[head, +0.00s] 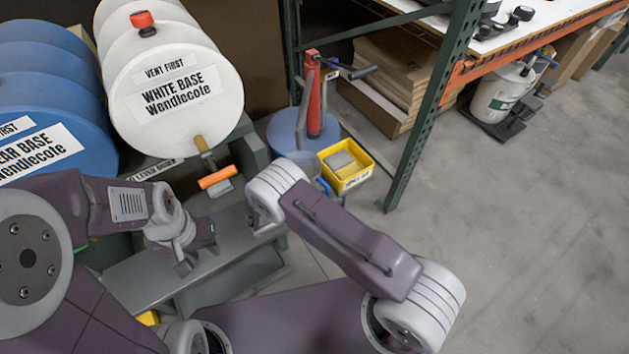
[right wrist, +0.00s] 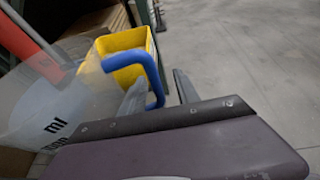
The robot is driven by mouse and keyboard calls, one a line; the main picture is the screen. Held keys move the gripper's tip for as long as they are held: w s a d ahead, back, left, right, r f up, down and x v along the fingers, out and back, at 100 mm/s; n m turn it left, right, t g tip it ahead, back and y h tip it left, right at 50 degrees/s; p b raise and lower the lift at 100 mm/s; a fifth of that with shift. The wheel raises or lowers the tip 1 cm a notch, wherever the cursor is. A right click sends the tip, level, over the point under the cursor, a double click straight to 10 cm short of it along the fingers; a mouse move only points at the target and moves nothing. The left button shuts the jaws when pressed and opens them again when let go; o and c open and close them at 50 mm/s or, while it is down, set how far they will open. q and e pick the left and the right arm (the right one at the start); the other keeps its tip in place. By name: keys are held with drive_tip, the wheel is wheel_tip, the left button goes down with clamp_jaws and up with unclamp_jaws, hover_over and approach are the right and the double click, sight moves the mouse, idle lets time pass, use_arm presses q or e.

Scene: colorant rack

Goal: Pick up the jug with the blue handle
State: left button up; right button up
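The clear jug (right wrist: 75,105) with dark "ml" print fills the left of the right wrist view. Its blue handle (right wrist: 156,82) curves out to the right. My right gripper (right wrist: 160,95) is open, with one finger on each side of the handle's upright part; I cannot tell whether either touches it. In the head view my right arm mostly hides the jug, and a bit of the blue handle (head: 323,186) shows beside the wrist. My left gripper (head: 200,254) looks open and empty over the grey bench.
A yellow bin (head: 346,168) stands just beyond the jug. A red hand pump (head: 314,95) on a blue drum (head: 285,130) is close by. A white drum (head: 180,85) with an orange-handled tap (head: 217,177) lies at left. Open floor is at right.

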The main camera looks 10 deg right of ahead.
drive_tip(key=shift+s+a+r, duration=0.1)
drive_tip(key=shift+a+r, duration=0.05)
drive_tip(key=shift+a, duration=0.15)
drive_tip(key=shift+c, duration=0.4)
drive_tip(key=shift+s+a+r, duration=0.1)
drive_tip(key=shift+a+r, duration=0.1)
drive_tip(key=shift+a, duration=0.1)
drive_tip(key=c, duration=0.5)
clamp_jaws()
drive_tip(key=shift+d+f, duration=0.1)
drive_tip(key=shift+d, duration=0.1)
use_arm(q)
drive_tip(key=shift+s+a, duration=0.25)
drive_tip(key=shift+a, duration=0.15)
drive_tip(key=shift+a, duration=0.1)
